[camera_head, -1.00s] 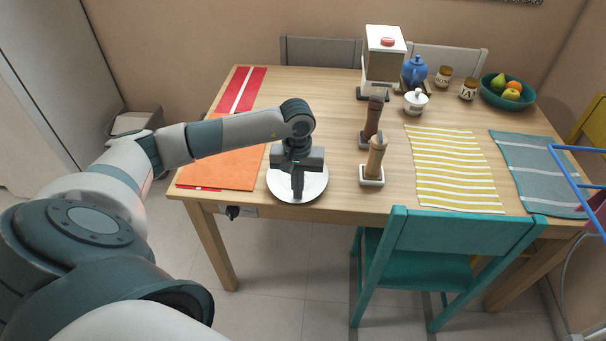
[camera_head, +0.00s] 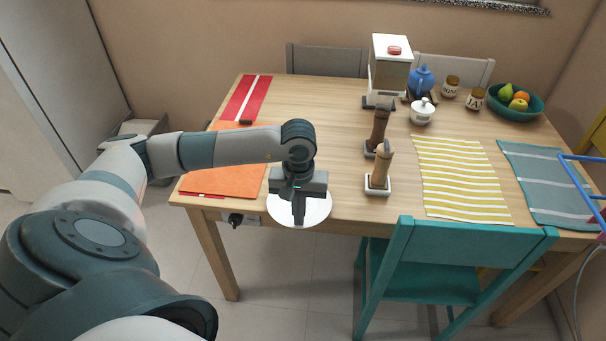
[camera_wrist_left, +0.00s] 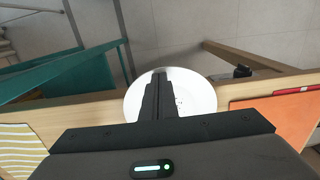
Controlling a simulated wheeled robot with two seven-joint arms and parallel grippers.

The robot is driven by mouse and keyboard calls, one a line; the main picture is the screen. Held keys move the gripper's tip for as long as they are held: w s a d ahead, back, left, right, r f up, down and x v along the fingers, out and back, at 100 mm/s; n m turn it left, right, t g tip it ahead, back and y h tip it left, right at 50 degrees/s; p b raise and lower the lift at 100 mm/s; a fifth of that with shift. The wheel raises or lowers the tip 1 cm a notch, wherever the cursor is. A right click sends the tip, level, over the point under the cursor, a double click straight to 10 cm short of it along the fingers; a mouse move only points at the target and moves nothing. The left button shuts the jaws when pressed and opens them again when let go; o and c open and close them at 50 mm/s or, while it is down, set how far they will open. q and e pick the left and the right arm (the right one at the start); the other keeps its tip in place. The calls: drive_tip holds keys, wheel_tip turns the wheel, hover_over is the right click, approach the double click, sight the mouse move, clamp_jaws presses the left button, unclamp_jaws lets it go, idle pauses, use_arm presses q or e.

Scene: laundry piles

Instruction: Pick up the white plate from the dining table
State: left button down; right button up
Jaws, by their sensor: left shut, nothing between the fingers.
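The white plate (camera_head: 320,209) lies at the near edge of the dining table (camera_head: 345,150), and part of it sticks out past the edge. In the left wrist view the plate (camera_wrist_left: 198,96) also overhangs the table edge. My left gripper (camera_head: 299,221) is shut and empty, pointing down over the middle of the plate. Its fingers (camera_wrist_left: 160,74) cover part of the plate in the wrist view. They look at or very near its surface; I cannot tell if they touch. My right gripper is not in view.
An orange placemat (camera_head: 228,165) lies left of the plate. Two wooden mills (camera_head: 381,165) stand to its right. A yellow striped cloth (camera_head: 460,180) lies further right. A teal chair (camera_head: 455,250) stands at the near side. The floor left of the chair is clear.

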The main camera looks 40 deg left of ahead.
use_arm(q)
drive_tip(key=shift+r, duration=0.35)
drive_tip(key=shift+r, duration=0.3)
drive_tip(key=s+d+b, duration=0.3)
drive_tip(key=s+d, duration=0.3)
drive_tip(key=s, duration=0.4)
drive_tip(key=shift+s+d, duration=0.15)
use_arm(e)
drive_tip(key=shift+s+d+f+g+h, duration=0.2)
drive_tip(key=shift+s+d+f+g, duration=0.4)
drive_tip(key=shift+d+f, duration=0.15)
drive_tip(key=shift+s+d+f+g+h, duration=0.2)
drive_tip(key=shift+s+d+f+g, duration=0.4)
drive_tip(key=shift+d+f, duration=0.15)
use_arm(q)
drive_tip(key=c, duration=2.5)
unclamp_jaws()
drive_tip(key=shift+r, duration=0.1)
